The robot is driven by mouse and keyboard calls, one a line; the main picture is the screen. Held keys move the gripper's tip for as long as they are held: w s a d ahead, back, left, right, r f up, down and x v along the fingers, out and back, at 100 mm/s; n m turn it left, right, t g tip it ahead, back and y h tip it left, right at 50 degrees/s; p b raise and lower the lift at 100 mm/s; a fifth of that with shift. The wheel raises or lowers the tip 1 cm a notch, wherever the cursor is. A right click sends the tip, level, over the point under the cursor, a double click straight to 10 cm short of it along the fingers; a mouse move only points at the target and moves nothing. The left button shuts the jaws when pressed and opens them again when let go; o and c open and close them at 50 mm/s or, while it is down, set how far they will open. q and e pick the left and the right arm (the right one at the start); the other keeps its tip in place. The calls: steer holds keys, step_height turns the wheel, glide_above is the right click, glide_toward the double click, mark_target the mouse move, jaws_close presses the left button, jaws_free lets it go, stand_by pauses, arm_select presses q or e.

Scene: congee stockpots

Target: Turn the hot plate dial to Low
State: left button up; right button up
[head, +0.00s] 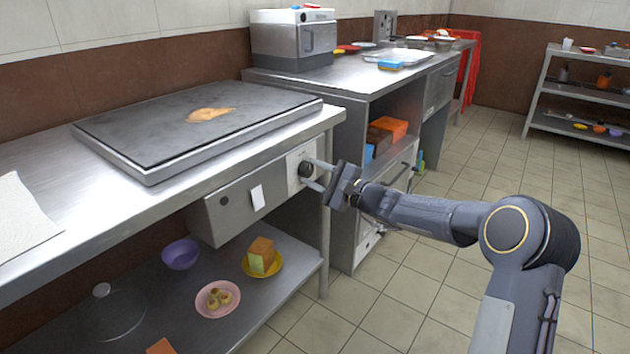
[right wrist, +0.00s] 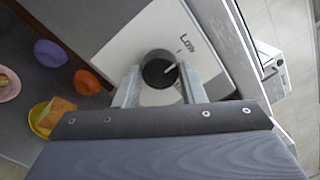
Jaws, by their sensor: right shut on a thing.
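The hot plate (head: 120,128) is a flat dark griddle on the steel counter, with a brown patch on top. Its black round dial (head: 305,169) sits on a white panel at the right end of the counter's front. In the right wrist view the dial (right wrist: 157,70) has a white pointer line slanting up and right, roughly toward the word "Low" (right wrist: 189,43) on the panel. My right gripper (head: 313,175) is shut on the dial, one finger on each side. Its fingers also show in the right wrist view (right wrist: 160,86). My left gripper is not in view.
Below the counter, a shelf (head: 200,325) holds a purple bowl (head: 181,254), a pink plate (head: 218,298) and a yellow plate (head: 275,264). The tiled floor at the right is open.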

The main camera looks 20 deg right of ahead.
stand_by(0.4)
steer(key=o, duration=1)
steer(key=p+v, duration=0.1)
steer(key=v, duration=0.6)
steer(key=shift+s+d+p, duration=0.25)
steer(key=shift+s+p, duration=0.05)
steer(key=shift+p, duration=0.05)
